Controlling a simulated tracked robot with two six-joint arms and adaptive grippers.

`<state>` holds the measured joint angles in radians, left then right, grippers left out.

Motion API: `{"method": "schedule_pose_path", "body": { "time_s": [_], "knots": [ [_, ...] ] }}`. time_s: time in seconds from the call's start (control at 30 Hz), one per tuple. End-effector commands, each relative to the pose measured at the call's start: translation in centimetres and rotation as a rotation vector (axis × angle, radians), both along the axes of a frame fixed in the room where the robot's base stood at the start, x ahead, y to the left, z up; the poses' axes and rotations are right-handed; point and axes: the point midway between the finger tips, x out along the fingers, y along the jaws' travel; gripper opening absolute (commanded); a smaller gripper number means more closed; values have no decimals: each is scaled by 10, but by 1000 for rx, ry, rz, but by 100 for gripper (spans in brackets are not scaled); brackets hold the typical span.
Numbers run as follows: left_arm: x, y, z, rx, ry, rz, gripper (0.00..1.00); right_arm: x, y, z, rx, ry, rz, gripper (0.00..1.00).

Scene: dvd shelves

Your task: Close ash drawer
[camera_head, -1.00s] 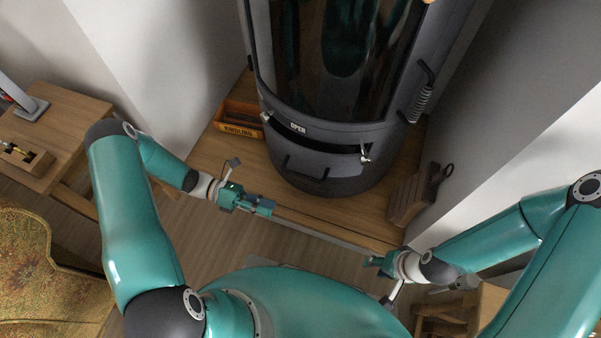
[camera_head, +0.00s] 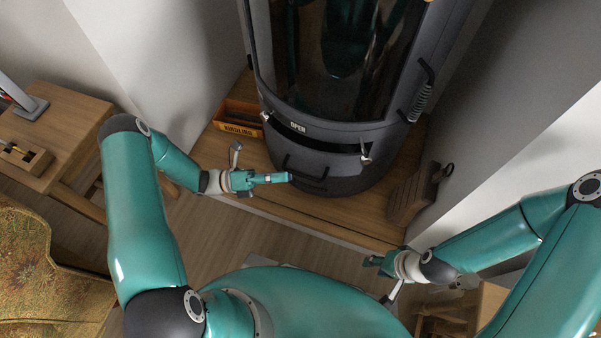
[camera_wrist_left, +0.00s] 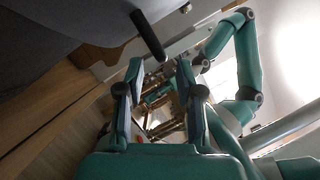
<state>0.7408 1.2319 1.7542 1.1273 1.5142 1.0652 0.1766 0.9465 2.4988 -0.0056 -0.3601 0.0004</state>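The dark grey stove's ash drawer (camera_head: 335,172) is at the bottom front of the stove, with a dark gap above its front. Its black bar handle (camera_head: 304,168) is on the left part of that front. My left gripper (camera_head: 288,177) is at the handle's left end, pointing right; I cannot tell whether it touches. In the left wrist view its two fingers (camera_wrist_left: 160,75) are apart and empty, and a dark bar, likely the handle (camera_wrist_left: 149,36), is just beyond them. My right gripper (camera_head: 370,261) is near the hearth's front edge, away from the drawer; its fingers are too small to read.
An orange kindling box (camera_head: 238,117) stands left of the stove. A wooden holder (camera_head: 412,195) stands to the right on the wooden hearth (camera_head: 350,215). A lever (camera_head: 365,155) sticks out above the drawer's right side. White walls close in both sides.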

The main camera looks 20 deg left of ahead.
Motion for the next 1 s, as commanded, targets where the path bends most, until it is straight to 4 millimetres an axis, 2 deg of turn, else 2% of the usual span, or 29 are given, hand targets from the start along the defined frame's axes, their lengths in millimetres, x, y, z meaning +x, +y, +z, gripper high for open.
{"method": "schedule_pose_path", "body": {
  "time_s": [0.1, 0.3, 0.7, 0.73, 0.93, 1.0],
  "knots": [
    [6, -22, 4, 0, 0, -5, 36, 0, 0, -3, 0, 0, 0, 40],
    [14, -45, 9, 0, 0, -2, 36, 0, 0, -4, 0, 0, 0, 40],
    [17, -52, 11, 1, -1, -1, 36, 0, 0, -5, 0, 0, 0, 40],
    [17, -52, 11, 1, -1, -1, 35, 0, 0, -5, 0, 0, 0, 40],
    [17, -52, 11, 1, -1, -1, 1, 0, 0, -5, 0, 0, 0, 40],
    [17, -52, 11, 1, -1, -1, 0, 0, 0, -5, 0, 0, 0, 40]
  ]
}}
